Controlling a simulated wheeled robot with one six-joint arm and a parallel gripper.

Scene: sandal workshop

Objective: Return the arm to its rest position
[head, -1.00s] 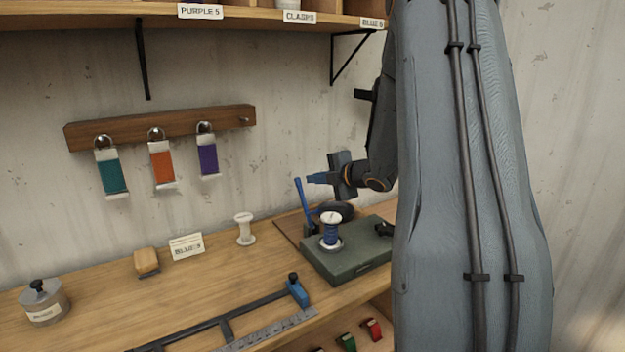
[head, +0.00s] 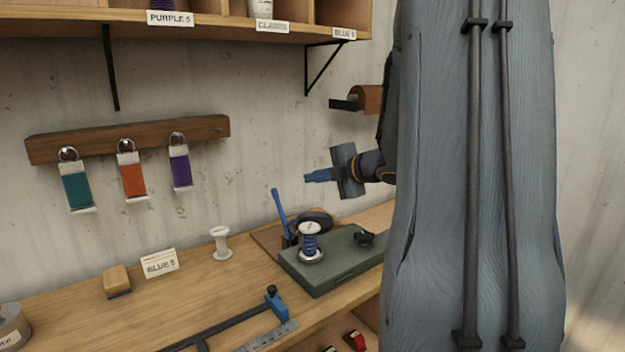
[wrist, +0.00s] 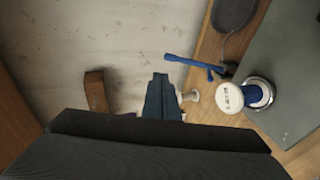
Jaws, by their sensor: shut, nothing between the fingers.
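My gripper (head: 317,175) has blue fingers pressed together with nothing between them. In the head view it hangs in the air above the back of the workbench, pointing left, in front of the wall. The wrist view shows the shut fingers (wrist: 160,97) from behind. My grey arm fills the right side of the head view and hides what lies behind it.
Below my gripper, a blue thread spool (head: 310,243) stands on a green box (head: 335,262), beside a blue-handled tool (head: 280,214). A white spool (head: 221,243) and a BLUE label card (head: 160,263) stand left. A shelf (head: 200,22) and a strap rack (head: 130,139) are on the wall.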

